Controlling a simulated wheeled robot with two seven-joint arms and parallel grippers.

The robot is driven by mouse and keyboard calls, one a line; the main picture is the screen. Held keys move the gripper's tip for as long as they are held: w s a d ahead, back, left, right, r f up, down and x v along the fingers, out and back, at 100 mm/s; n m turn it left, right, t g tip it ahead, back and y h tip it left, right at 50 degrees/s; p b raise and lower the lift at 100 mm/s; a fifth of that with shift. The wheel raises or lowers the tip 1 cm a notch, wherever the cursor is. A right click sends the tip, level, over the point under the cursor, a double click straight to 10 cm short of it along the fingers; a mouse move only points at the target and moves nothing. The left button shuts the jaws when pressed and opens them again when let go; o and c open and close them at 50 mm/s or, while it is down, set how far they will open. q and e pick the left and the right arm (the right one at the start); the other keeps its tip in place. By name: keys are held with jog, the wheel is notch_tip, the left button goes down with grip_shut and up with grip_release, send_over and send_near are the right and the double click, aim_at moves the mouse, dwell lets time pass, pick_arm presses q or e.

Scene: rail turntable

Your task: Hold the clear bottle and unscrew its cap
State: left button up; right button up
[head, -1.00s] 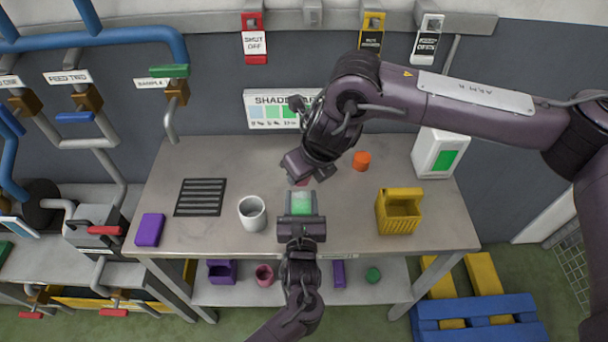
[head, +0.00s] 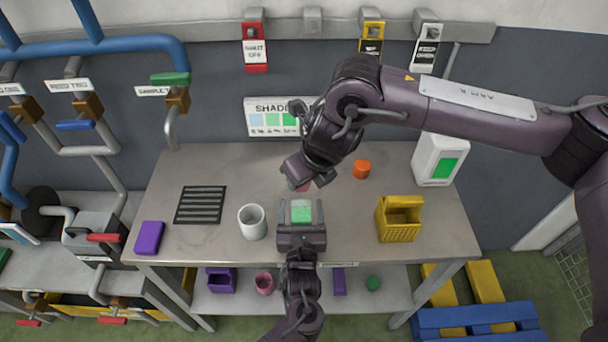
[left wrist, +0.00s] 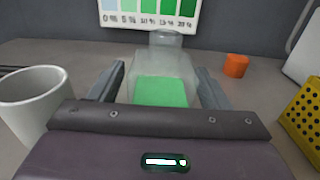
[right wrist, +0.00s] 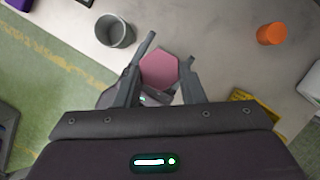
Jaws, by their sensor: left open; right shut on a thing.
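The clear bottle (head: 301,206) with green on its side stands upright near the table's front middle. The left wrist view shows its green part (left wrist: 160,92) and a bare neck (left wrist: 165,41) with no cap on it. My left gripper (head: 301,212) is open, with one finger on each side of the bottle. My right gripper (right wrist: 168,55) is shut on a pink hexagonal cap (right wrist: 159,71), above and behind the bottle. In the head view the cap (head: 303,187) is mostly hidden by that gripper.
A white mug (head: 252,223) stands left of the bottle. A yellow basket (head: 399,220) and an orange cylinder (head: 362,169) are on the right. A black grille (head: 200,205) and a purple block (head: 149,237) lie on the left. A white box (head: 437,158) stands at the back right.

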pick_arm(q)
jog(key=s, duration=1.1)
jog(key=shift+s, duration=0.35)
jog(key=shift+f, duration=0.1)
